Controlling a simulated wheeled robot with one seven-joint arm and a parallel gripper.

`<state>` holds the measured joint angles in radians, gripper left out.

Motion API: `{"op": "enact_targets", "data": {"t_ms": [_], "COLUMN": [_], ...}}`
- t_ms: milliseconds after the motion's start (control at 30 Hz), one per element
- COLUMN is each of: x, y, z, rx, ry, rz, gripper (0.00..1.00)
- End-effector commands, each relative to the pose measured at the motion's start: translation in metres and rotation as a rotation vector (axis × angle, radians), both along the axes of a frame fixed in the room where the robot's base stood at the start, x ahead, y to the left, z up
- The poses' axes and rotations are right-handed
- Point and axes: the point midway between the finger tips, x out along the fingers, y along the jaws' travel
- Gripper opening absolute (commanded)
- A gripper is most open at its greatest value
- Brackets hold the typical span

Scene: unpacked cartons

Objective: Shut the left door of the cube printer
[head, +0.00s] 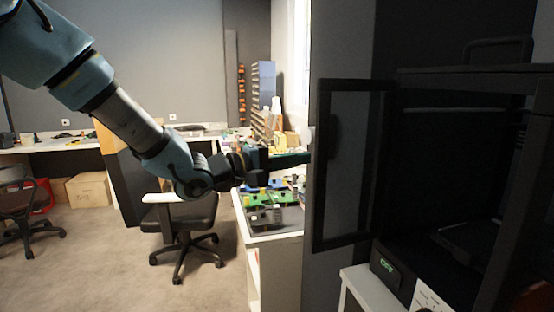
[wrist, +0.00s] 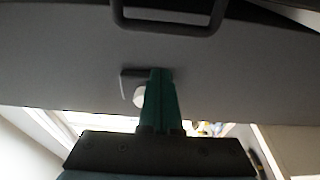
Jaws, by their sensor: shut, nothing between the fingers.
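The cube printer (head: 432,255) is a black boxy machine at the right of the head view. Its left door (head: 318,165), a dark-framed panel with a see-through pane, stands swung open on the printer's left side. My gripper (head: 292,160) reaches in from the left to the door's free edge. Its tips seem to pass behind that edge; I cannot tell whether they touch. In the wrist view my gripper (wrist: 160,78) has its green fingers together and empty, in front of a grey surface. A dark handle and a small white round part show there.
A bench (head: 272,236) with green and blue parts stands below my gripper. An office chair (head: 182,220) is left of it. A cardboard box (head: 88,190) and another chair (head: 20,205) are at the far left. The floor at front left is clear.

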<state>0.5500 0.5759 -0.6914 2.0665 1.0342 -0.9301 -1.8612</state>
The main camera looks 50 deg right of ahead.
Motion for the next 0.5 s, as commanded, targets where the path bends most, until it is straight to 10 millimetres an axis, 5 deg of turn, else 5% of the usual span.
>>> {"op": "enact_targets", "data": {"t_ms": [200,500], "x": [-0.023,-0.030], "y": [0.017,0.025], "z": [0.001,-0.001], "rx": [0.002,0.001], "ry": [-0.001,0.000], "rz": [-0.001,0.002], "gripper": [0.00,0.00]}}
